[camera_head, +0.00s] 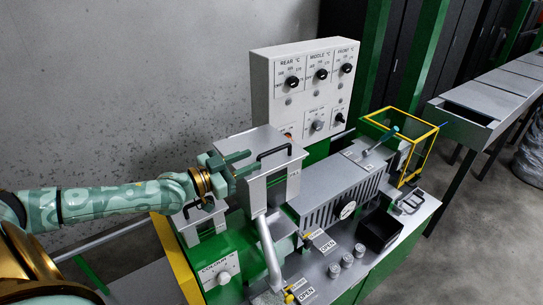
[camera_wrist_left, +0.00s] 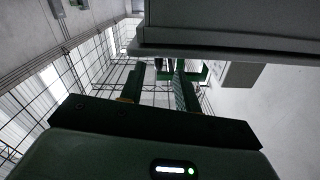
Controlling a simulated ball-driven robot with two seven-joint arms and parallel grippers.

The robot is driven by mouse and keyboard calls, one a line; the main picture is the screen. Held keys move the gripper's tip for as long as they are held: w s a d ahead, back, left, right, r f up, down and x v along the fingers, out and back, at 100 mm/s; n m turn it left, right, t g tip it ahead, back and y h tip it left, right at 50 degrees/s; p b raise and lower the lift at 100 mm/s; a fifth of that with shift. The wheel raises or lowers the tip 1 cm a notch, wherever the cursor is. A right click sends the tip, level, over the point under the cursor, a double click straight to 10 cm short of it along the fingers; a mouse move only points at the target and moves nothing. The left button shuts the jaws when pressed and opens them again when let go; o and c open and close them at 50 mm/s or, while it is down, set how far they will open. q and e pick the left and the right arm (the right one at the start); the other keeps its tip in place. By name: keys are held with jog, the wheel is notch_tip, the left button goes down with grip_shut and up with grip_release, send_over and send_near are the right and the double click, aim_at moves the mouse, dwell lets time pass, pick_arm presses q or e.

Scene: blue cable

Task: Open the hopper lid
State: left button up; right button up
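The grey hopper (camera_head: 272,187) stands on the left part of the green machine. Its flat grey lid (camera_head: 262,139) appears closed, with a black bar handle (camera_head: 275,152) along its right front side. My left gripper (camera_head: 243,163) is at the left side of the hopper, close to the lid's left edge; I cannot tell whether it touches. In the left wrist view its two dark fingers (camera_wrist_left: 160,88) stand apart with nothing between them. A grey edged body, likely the hopper (camera_wrist_left: 230,45), fills the upper right there. My right gripper is not in view.
A smaller grey box with a black handle (camera_head: 204,206) sits below my left gripper. A white control panel (camera_head: 303,85) with knobs rises behind the hopper. A grey slotted cover (camera_head: 335,202), black bin (camera_head: 379,231) and yellow-framed guard (camera_head: 423,146) lie to the right.

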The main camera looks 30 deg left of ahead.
aim_at(263, 155)
pick_arm(q)
jog(key=x, duration=0.8)
jog(key=shift+s+b, duration=0.1)
jog(key=shift+b, duration=0.2)
jog(key=shift+c, duration=0.3)
grip_shut()
